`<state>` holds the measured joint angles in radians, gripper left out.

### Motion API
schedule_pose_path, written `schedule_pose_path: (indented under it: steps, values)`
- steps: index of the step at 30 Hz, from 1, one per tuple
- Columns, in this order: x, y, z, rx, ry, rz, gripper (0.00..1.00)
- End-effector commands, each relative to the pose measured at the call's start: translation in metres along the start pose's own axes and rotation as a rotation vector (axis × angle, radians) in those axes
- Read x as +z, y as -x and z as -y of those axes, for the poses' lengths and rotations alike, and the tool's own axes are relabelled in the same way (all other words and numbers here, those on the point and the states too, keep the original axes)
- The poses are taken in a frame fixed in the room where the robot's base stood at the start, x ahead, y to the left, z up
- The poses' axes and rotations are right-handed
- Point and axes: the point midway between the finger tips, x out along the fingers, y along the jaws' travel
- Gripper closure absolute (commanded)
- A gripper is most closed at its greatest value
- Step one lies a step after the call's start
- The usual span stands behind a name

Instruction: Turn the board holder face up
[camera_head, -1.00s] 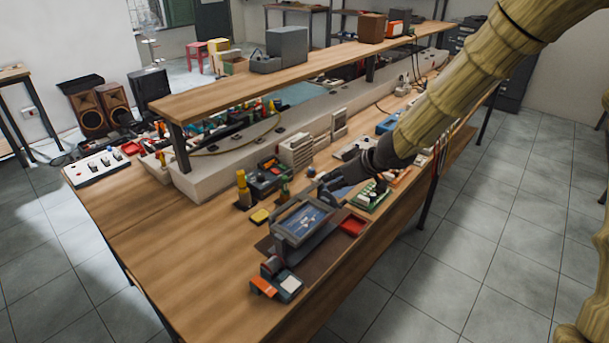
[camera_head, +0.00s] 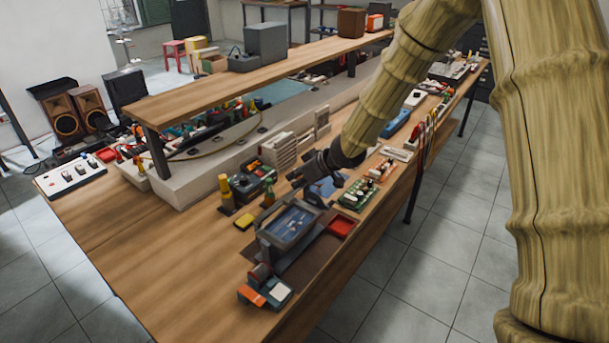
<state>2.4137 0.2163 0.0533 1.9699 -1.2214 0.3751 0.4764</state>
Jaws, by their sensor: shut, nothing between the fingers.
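A grey rectangular frame with a blue inner panel (camera_head: 290,223) stands slightly tilted on a dark mat near the table's front edge. It looks like the board holder, but I cannot tell for sure, nor which side is its face. My gripper (camera_head: 293,180) is dark, shut and empty. It is above the table, just behind the frame in the head view, with its tips pointing left. It appears apart from the frame. A blue item (camera_head: 325,188) lies partly hidden under my gripper.
A red tray (camera_head: 342,225) and a green circuit board (camera_head: 357,195) lie right of the frame. An orange and grey device (camera_head: 266,288) stands in front. A yellow bottle (camera_head: 226,190) stands behind left. The table's left part (camera_head: 150,245) is clear.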

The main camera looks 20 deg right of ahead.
Motion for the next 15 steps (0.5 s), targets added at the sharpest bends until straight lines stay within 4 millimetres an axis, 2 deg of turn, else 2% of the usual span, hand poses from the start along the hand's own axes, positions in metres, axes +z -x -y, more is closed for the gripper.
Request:
schedule_pose_path:
  steps: [1, 6, 15]
  values:
    - [0.001, -0.008, 0.001, -0.001, 0.0, 0.003, 1.0]
    - [0.017, -0.023, 0.0, -0.001, 0.001, 0.003, 1.0]
    - [0.029, -0.034, 0.0, 0.001, -0.001, 0.001, 1.0]
